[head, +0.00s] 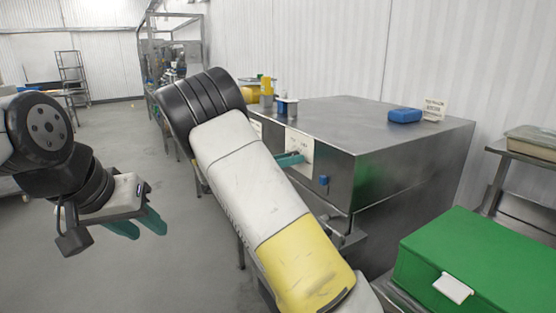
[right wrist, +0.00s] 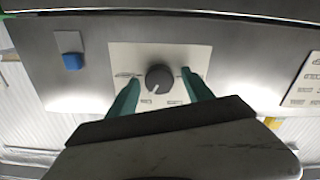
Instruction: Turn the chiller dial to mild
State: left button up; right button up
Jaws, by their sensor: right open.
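The chiller is a large steel box (head: 400,147) at the right of the head view. Its dial (right wrist: 159,79) is a dark round knob on a pale label plate (right wrist: 195,55), seen in the right wrist view; the plate's wording is too small to read. My right gripper (right wrist: 158,92) has its two green fingers apart, one on each side of the dial; I cannot tell whether they touch it. In the head view my right arm hides most of that gripper, with a green finger (head: 290,159) showing at the plate. My left gripper (head: 137,223) hangs open and empty over the floor at the left.
A blue block (right wrist: 72,61) sits on the chiller front beside the plate. On top are a blue box (head: 405,115) and a small sign (head: 434,109). A green case (head: 480,262) stands at the lower right.

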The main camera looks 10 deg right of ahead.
jog(key=shift+c, duration=0.3)
grip_shut()
jog(key=shift+n, duration=0.4)
jog(key=n, duration=2.3)
jog(key=shift+f, duration=0.15)
dwell(0.4)
